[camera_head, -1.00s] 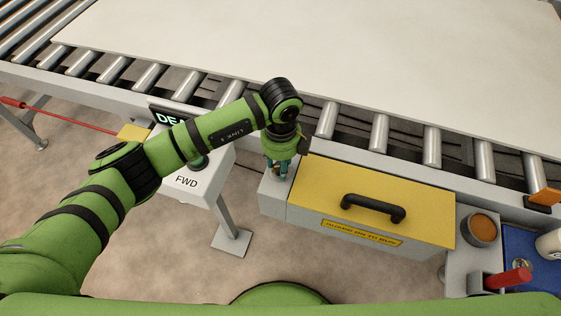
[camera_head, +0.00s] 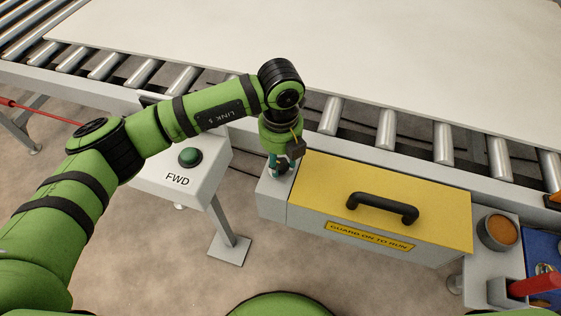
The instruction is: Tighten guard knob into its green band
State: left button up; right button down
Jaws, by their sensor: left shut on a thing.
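My left gripper (camera_head: 279,166) points down at the grey block (camera_head: 274,200) on the left end of the yellow guard (camera_head: 390,187). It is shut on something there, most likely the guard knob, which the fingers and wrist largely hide. The green band cannot be made out. The guard has a black handle (camera_head: 383,207) on top and a label reading "GUARD ON TO RUN" on its front. My right gripper is not in view.
A white control box (camera_head: 181,172) with a green button and "FWD" stands left of the guard. Behind runs a roller conveyor (camera_head: 387,128) bearing a large pale sheet (camera_head: 330,55). At right are a grey cup (camera_head: 497,232) and a red-handled tool (camera_head: 535,284).

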aim_at(281, 164)
pick_arm(q)
jog(key=shift+s+f+m, duration=0.15)
jog(key=shift+s+m, duration=0.05)
jog(key=shift+m, duration=0.2)
jog(key=o, duration=1.1)
jog(key=shift+o, duration=0.2)
jog(key=shift+w+r, duration=0.15)
jog(key=shift+r, duration=0.45)
notch_tip(281, 164, up, 11)
